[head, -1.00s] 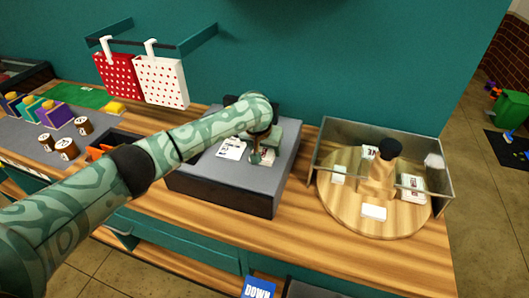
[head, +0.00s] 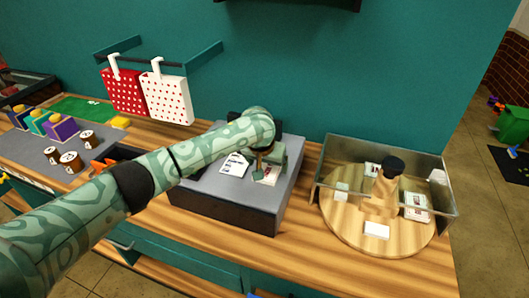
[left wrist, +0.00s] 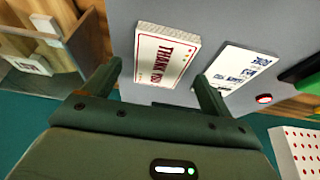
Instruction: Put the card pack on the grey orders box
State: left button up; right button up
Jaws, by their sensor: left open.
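The card pack, white with red "THANK YOU" lettering, lies flat on the grey top of the orders box (head: 222,190). In the left wrist view the pack (left wrist: 165,56) shows beyond and between the two fingertips, apart from them. In the head view the pack (head: 269,177) is partly covered by the gripper. My left gripper (head: 262,163) is open and empty, just above the box top; its fingers also show in the left wrist view (left wrist: 154,80). A printed white sheet (head: 235,165) lies on the box left of the pack. My right gripper is out of view.
A round wooden turntable (head: 350,232) with clear walls (head: 335,165) stands to the right, holding small white packs (head: 376,230) and a wooden post with a black top (head: 391,165). Dotted bags (head: 166,98) hang behind. Jars (head: 71,161) stand at left.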

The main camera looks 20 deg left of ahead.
pick_arm(q)
jog(key=p+v, duration=0.3)
jog(key=v, duration=0.7)
